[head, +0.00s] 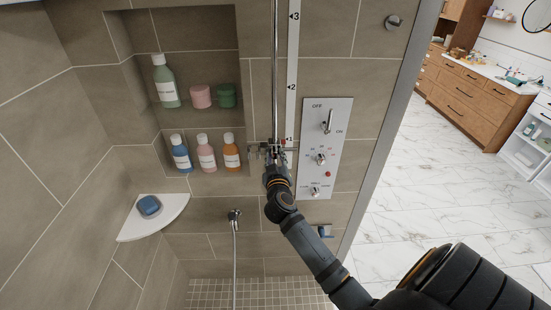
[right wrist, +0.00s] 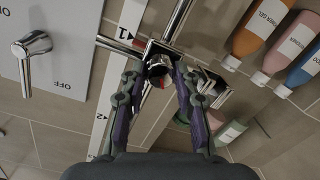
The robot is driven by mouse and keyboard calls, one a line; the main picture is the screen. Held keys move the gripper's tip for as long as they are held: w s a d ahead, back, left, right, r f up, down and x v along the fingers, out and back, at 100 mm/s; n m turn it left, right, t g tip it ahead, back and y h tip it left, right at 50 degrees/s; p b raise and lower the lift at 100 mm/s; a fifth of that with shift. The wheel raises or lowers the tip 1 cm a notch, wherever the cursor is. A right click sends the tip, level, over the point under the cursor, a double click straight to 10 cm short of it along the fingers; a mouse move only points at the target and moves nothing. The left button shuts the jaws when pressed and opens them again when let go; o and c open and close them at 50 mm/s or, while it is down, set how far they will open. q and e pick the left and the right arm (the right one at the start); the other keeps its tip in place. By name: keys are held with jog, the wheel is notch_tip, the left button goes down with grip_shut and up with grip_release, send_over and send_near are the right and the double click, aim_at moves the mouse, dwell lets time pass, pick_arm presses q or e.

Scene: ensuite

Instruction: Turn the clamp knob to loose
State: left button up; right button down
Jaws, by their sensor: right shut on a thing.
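The clamp (head: 256,151) sits on a vertical chrome rail (head: 274,70), level with the mark 1 on the white scale strip (head: 292,60). Its round dark knob (right wrist: 158,65) faces the right wrist camera. My right gripper (head: 272,163) reaches up to the clamp from below. In the right wrist view its two fingers (right wrist: 157,88) stand on either side of the knob, shut on it. In the head view the gripper hides most of the knob. I cannot read any marking on the knob. My left gripper is out of view.
A control panel (head: 318,178) with a lever and knobs is close right of the clamp. Bottles (head: 206,150) stand in the niche to the left.

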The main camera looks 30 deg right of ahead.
jog(key=shift+f+n, duration=0.1)
jog(key=shift+n, duration=0.9)
jog(key=c, duration=1)
grip_release()
jog(key=v, duration=1.2)
jog(key=shift+a, duration=0.15)
